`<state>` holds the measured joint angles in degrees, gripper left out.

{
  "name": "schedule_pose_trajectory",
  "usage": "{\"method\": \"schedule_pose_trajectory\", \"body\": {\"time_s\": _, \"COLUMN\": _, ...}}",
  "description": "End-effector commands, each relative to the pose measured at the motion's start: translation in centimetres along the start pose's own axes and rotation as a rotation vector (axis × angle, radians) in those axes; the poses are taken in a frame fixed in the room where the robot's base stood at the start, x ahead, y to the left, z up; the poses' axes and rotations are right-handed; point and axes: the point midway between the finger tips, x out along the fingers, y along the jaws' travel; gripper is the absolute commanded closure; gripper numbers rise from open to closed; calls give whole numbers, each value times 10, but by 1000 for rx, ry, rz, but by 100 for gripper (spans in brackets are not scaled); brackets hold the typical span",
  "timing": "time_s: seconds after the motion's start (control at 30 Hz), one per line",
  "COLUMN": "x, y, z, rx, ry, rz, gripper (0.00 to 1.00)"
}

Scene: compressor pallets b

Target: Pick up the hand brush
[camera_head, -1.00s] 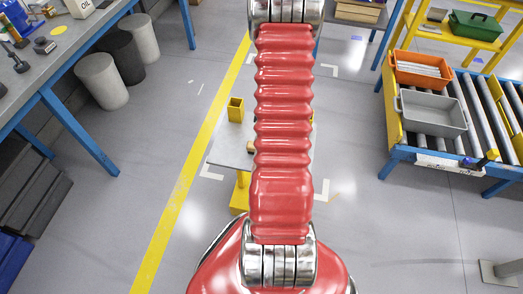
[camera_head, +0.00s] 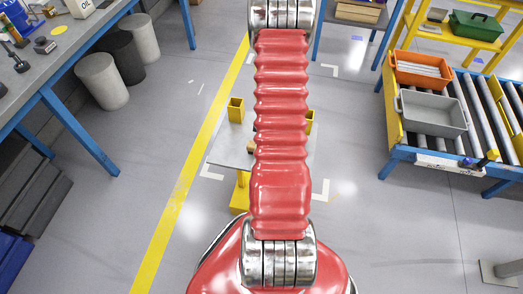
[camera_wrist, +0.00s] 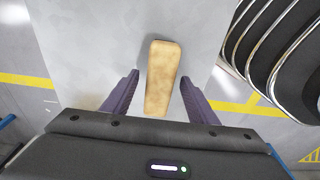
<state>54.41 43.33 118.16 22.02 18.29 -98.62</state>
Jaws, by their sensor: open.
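The hand brush shows in the wrist view as a long tan wooden block (camera_wrist: 163,76), wider at its far end, on a grey surface; no bristles show. My gripper (camera_wrist: 160,77) is open, its two dark purple fingers on either side of the brush's near part, with gaps on both sides. Height above the brush is hard to tell. In the head view, a small brown bit, likely the brush (camera_head: 251,147), shows at the left edge of my red arm on the grey table (camera_head: 228,152). My gripper is hidden there.
Yellow square holders (camera_head: 236,110) stand at the small table's far edge. A workbench (camera_head: 60,60) with grey bins (camera_head: 101,82) is at left. A roller conveyor with a grey tray (camera_head: 432,112) and an orange tray (camera_head: 421,68) is at right.

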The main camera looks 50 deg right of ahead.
Motion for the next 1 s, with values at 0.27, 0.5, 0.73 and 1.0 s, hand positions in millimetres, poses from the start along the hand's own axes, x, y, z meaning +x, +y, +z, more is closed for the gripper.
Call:
{"method": "schedule_pose_trajectory", "body": {"time_s": 0.27, "x": 0, "y": 0, "z": 0, "rx": 0, "ry": 0, "rz": 0, "gripper": 47}}
{"method": "schedule_pose_trajectory", "body": {"time_s": 0.5, "x": 0, "y": 0, "z": 0, "rx": 0, "ry": 0, "rz": 0, "gripper": 57}}
{"method": "schedule_pose_trajectory", "body": {"time_s": 0.73, "x": 0, "y": 0, "z": 0, "rx": 0, "ry": 0, "rz": 0, "gripper": 74}}
{"method": "schedule_pose_trajectory", "body": {"time_s": 1.0, "x": 0, "y": 0, "z": 0, "rx": 0, "ry": 0, "rz": 0, "gripper": 93}}
